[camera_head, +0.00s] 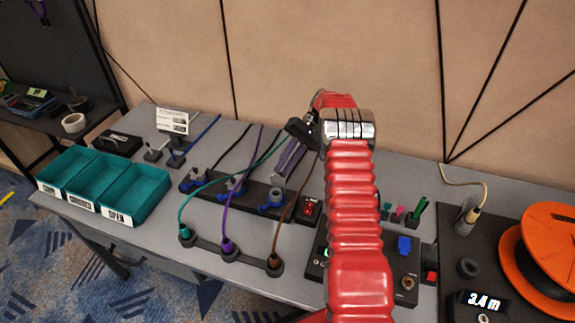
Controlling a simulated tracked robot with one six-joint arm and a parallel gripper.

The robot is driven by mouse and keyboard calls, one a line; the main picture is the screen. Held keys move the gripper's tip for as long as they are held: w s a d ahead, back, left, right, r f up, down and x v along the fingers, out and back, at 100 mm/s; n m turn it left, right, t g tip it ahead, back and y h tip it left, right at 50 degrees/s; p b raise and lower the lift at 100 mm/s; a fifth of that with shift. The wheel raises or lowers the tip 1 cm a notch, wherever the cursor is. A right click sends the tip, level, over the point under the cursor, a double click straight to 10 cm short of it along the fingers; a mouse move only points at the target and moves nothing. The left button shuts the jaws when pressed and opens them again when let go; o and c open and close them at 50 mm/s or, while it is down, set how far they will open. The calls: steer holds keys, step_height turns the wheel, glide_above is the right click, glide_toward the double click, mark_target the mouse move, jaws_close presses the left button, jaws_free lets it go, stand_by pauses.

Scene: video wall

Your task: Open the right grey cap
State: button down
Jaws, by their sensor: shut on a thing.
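Three sockets with blue levers stand in a row on a black strip (253,194) on the table. The right grey cap (276,195) is at the right-hand socket, beside its blue lever (268,206). My gripper (283,178) reaches down to this cap from above and behind, below my red arm. Its jaws are shut on the cap; the exact contact is small and hard to make out. The middle socket (236,187) and left socket (197,177) are to the left, clear of my gripper.
Green, purple and brown cables rise in front of the strip from a dark plug holder (228,256). A red switch (309,208) is close on the right. Teal bins (137,205) stand left; an orange reel (550,250) is right. My arm hides part of the control panel (404,285).

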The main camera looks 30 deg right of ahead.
steer(key=shift+f, duration=0.2)
steer(key=c, duration=1.8)
jaws_free()
steer(key=shift+r, duration=0.1)
steer(key=shift+o, duration=0.2)
steer(key=shift+r, duration=0.1)
